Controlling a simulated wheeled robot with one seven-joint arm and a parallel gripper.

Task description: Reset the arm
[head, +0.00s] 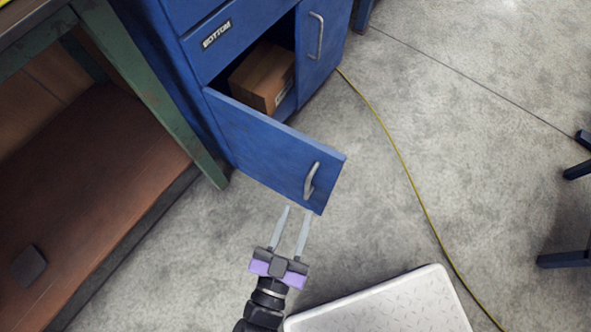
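My gripper (295,212) is in the lower middle of the head view, with its two long grey fingers apart and nothing between them. Its fingers point toward the lower edge of an open blue cabinet door (262,148). The fingertips appear close to the door, just below its handle (310,181) in the picture; whether they touch it I cannot tell. My dark arm runs down to the bottom edge of the picture.
The blue cabinet (205,75) holds a cardboard box (264,77) behind the open door; its other door (322,45) looks shut. A green-framed bench (140,85) stands left. A yellow cable (405,170) crosses the floor. Bare floor (480,120) lies right.

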